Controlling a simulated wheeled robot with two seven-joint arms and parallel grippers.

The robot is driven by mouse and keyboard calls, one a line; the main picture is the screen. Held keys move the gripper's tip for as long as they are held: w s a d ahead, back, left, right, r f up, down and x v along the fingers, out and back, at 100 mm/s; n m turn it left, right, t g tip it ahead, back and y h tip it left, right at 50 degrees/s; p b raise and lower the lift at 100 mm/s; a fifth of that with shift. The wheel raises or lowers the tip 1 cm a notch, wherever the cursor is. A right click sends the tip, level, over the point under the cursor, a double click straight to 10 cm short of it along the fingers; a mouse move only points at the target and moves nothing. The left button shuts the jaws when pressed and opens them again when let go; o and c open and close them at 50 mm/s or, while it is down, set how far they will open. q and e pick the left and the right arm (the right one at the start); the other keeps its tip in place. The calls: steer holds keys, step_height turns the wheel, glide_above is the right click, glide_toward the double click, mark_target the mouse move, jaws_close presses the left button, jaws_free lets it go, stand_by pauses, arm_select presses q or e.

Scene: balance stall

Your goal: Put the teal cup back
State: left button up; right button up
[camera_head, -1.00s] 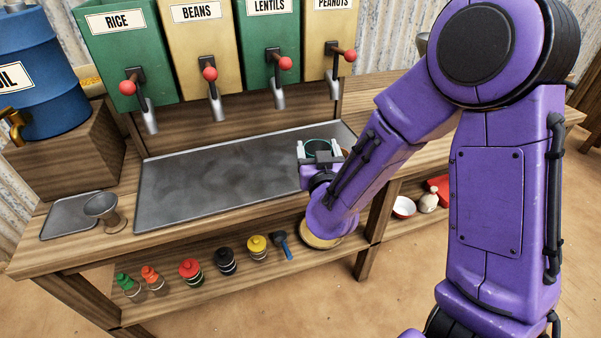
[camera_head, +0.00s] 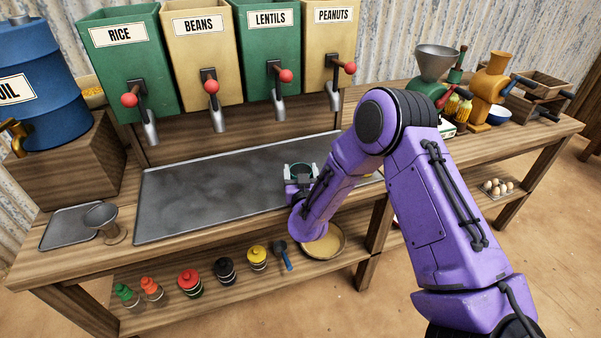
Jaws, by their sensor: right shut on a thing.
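The teal cup (camera_head: 302,168) shows as a teal rim between the fingers of my right gripper (camera_head: 301,173). The gripper is shut on it, over the right part of the dark metal tray (camera_head: 200,197) on the counter. Most of the cup's body is hidden by the gripper, and I cannot tell whether the cup touches the tray. My left gripper is not in the view.
Dispensers for rice (camera_head: 128,60), beans, lentils and peanuts stand behind the tray. A metal funnel-shaped cup (camera_head: 103,220) stands at the left. Several colored weights, a blue scoop (camera_head: 284,254) and a bowl (camera_head: 325,243) sit on the lower shelf. Grinders (camera_head: 488,85) stand at the right.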

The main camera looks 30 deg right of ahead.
steer(key=shift+f, duration=0.1)
steer(key=o, duration=1.1)
steer(key=shift+s+a, duration=0.15)
steer(key=b+v, duration=0.1)
steer(key=v, duration=1)
steer(key=shift+s+b, duration=0.4)
